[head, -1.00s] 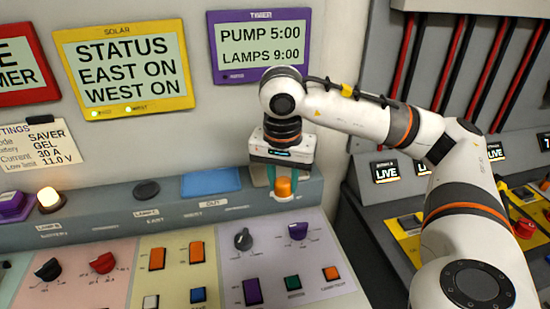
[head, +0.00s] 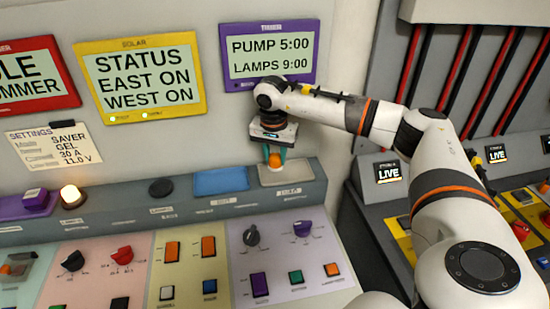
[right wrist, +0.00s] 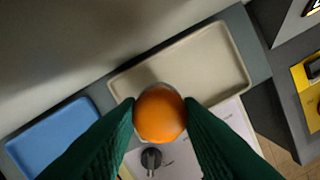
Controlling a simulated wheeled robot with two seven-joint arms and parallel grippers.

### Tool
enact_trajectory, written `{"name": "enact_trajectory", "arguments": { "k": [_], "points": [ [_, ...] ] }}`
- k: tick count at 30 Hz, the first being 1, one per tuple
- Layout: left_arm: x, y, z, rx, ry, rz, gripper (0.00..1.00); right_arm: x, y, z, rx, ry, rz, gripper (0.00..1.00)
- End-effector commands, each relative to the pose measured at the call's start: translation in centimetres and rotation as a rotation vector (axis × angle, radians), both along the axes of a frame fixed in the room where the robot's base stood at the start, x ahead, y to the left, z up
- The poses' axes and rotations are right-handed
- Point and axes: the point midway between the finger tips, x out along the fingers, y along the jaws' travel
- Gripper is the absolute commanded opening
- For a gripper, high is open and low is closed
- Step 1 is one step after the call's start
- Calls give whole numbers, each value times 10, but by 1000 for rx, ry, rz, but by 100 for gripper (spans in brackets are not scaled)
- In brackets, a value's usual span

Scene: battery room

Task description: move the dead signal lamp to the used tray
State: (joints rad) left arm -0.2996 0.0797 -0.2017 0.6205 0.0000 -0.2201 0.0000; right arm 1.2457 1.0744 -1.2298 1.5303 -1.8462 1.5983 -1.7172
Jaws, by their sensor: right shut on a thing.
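The orange lamp (head: 275,160) is unlit and held between the fingers of my right gripper (head: 274,152). In the right wrist view the round orange lamp (right wrist: 160,114) sits between the two green fingertips (right wrist: 160,108), which press on its sides. The lamp is over the beige tray (head: 300,178) on the ledge; whether it touches the tray is hard to tell. The beige tray (right wrist: 215,60) looks empty in the right wrist view. My left gripper is not in view.
A blue tray (head: 220,182) lies left of the beige one. Further left are a dark round socket (head: 161,187), a lit lamp (head: 73,195) and a purple block (head: 36,200). The sloping panel below carries knobs and switches. Wall displays stand behind.

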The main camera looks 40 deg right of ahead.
Motion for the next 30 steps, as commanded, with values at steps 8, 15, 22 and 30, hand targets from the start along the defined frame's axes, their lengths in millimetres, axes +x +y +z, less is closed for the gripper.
{"name": "enact_trajectory", "arguments": {
  "k": [8,15,22,30],
  "points": [
    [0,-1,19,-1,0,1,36,3,-2,-27,1,3,-1,10],
    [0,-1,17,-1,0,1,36,3,-2,-29,0,1,-1,10],
    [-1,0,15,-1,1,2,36,3,-2,-31,0,1,-1,52],
    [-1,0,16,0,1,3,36,3,-2,-30,0,1,-1,54]
  ]
}}
